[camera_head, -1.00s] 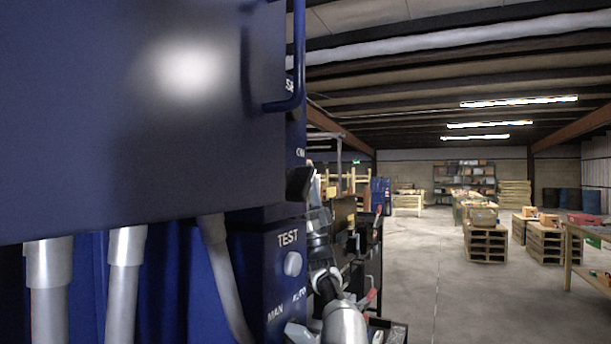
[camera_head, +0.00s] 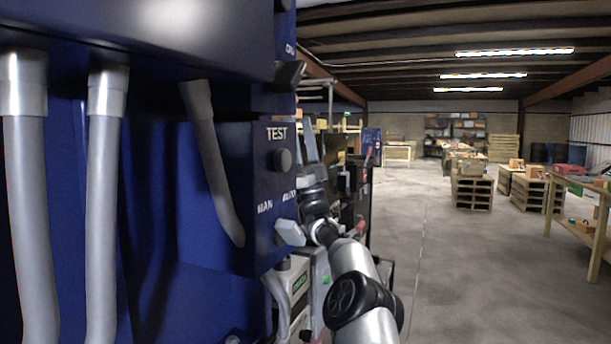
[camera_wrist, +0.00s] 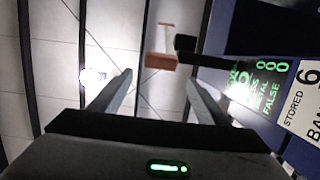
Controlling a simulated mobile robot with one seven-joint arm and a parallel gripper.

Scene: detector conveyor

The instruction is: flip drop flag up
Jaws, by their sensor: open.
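In the wrist view, my gripper (camera_wrist: 158,76) is open, with two grey fingers spread and nothing between them. An orange-red piece with a thin pale frame (camera_wrist: 163,60) shows just beyond the fingertips; it may be the drop flag, but I cannot tell for certain. A dark bar with a black end (camera_wrist: 186,43) passes close by it, nearer the right finger. I cannot tell whether either finger touches anything. In the head view, my arm reaches up beside the blue machine, and no flag can be made out there.
A display with green text (camera_wrist: 262,88) and a white label (camera_wrist: 303,105) are at the right of the wrist view. The blue control box marked TEST (camera_head: 243,150) and grey conduits (camera_head: 105,200) stand left of my arm.

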